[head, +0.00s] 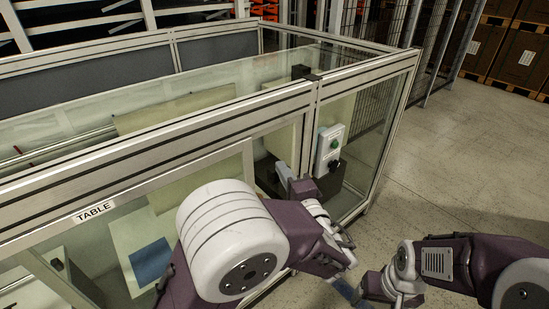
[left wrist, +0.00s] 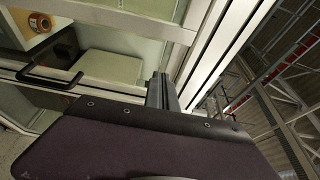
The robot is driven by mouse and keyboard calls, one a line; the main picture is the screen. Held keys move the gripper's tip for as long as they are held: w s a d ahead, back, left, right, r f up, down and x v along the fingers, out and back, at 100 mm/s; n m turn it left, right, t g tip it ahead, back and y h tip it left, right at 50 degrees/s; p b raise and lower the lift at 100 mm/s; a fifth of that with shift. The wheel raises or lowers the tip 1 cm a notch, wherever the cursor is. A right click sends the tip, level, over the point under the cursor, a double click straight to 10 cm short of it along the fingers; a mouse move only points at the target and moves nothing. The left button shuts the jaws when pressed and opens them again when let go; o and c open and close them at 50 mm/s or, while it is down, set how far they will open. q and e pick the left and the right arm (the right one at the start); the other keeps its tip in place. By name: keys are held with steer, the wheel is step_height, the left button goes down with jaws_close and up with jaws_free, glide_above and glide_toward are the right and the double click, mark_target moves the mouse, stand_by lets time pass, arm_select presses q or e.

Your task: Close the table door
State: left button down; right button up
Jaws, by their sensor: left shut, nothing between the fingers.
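The table door (head: 247,163) is a glazed panel in a pale metal frame under the TABLE label (head: 95,211). Its right upright stands apart from the enclosure's corner post (head: 308,135), with a gap between them. A black handle (left wrist: 48,80) sits on a frame bar in the left wrist view. My left gripper (head: 281,172) is shut and empty, its fingers in front of this gap. The fingers also show in the left wrist view (left wrist: 162,92), close to a pale post; contact cannot be told. My right gripper (head: 347,289) is low at right, its fingers unclear.
My left arm hides part of the door and lower frame. Wire mesh fencing (head: 425,45) and stacked brown boxes (head: 515,55) stand behind. The floor (head: 470,150) to the right is clear.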

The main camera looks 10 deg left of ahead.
arm_select(q)
steer(key=x, duration=0.9)
steer(key=shift+w+a+f+p, duration=0.1)
steer(key=shift+w+a+p, duration=0.1)
steer(key=shift+p, duration=0.15)
steer(key=shift+s+a, duration=1)
steer(key=shift+a, duration=0.05)
steer(key=shift+s+a, duration=0.25)
steer(key=shift+s, duration=0.1)
